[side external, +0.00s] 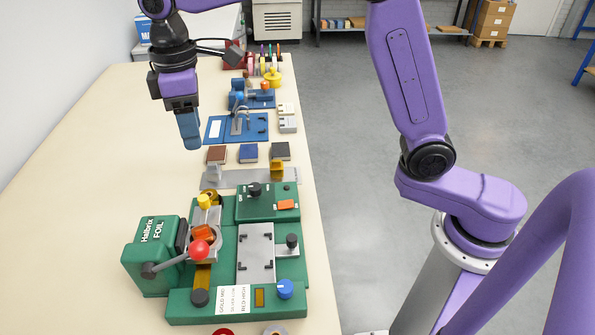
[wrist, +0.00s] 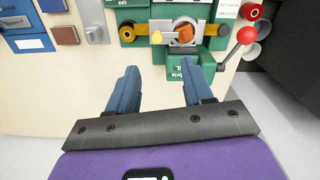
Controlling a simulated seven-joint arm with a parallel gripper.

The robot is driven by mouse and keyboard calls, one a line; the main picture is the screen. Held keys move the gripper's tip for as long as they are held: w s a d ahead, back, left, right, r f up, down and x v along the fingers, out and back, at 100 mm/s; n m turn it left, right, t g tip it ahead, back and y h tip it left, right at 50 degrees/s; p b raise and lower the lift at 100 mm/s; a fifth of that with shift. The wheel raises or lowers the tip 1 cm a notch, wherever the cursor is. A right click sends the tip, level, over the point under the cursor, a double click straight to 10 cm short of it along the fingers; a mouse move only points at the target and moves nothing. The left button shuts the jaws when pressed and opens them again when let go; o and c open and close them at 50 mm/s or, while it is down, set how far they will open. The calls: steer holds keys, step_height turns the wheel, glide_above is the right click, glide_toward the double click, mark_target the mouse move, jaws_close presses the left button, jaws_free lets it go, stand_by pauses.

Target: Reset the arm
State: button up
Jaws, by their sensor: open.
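My gripper (side external: 189,142) hangs above the bench, fingers down, behind and a little left of the green foil press (side external: 150,258). In the wrist view my gripper (wrist: 158,70) shows two blue fingers spread apart with nothing between them. The green press (wrist: 183,73) lies beyond the fingertips there. It has a red ball lever (side external: 199,248), a yellow knob (side external: 204,201) and an orange block (side external: 204,233) in its head. The fingers appear apart from everything around them.
Brown, blue and dark blocks (side external: 249,153) lie in a row behind the press. The left of the cream bench (side external: 80,190) is clear.

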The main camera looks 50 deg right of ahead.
steer(key=s+d+f, duration=0.2)
steer(key=s+d, duration=0.4)
steer(key=s, duration=0.3)
steer(key=s+d+f+n, duration=0.1)
steer(key=s+d+f, duration=0.2)
steer(key=s+d, duration=0.4)
steer(key=s+d+f, duration=0.2)
steer(key=s+d, duration=0.5)
steer(key=s, duration=0.6)
steer(key=shift+f+n, duration=0.3)
steer(key=shift+f, duration=0.1)
